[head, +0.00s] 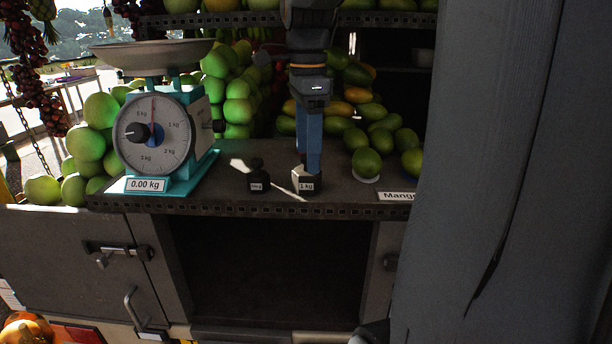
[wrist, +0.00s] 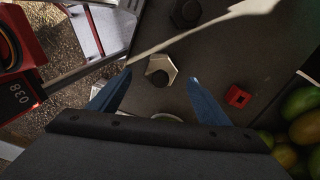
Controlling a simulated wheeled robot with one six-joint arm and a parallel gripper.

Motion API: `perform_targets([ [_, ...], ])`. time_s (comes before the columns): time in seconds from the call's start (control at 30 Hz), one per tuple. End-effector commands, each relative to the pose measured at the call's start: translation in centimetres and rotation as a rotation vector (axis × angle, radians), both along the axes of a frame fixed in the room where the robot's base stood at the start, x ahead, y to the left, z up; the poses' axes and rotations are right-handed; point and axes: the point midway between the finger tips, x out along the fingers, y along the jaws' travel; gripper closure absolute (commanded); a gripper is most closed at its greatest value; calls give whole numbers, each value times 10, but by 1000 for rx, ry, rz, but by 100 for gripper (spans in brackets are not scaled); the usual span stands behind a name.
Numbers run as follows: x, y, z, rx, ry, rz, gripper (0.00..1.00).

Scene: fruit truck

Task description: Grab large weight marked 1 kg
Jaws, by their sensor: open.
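The large weight marked 1 kg (head: 306,184) stands upright on the dark counter, its label facing me. In the wrist view a hexagonal weight with a dark knob (wrist: 161,70) sits between my blue fingertips. My gripper (head: 309,170) is open and points down; its tips overlap the weight's top in the head view. In the wrist view my gripper (wrist: 159,75) has a finger on either side of it, with gaps showing. I cannot tell how far down the fingers reach. A smaller dark weight (head: 258,180) stands to the left, apart from it.
A teal dial scale (head: 152,135) reading 0.00 kg stands left on the counter (head: 230,203). Mangoes (head: 367,161) lie to the right and behind. A small red block (wrist: 237,96) shows right of my fingers. A large grey panel (head: 500,170) fills the head view's right side.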

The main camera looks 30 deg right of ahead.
Motion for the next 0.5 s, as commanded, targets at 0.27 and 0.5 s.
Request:
perform_targets([
  [0.27,1,1,-35,1,2,-1,29],
  [0.5,1,0,-40,0,-1,-2,29],
])
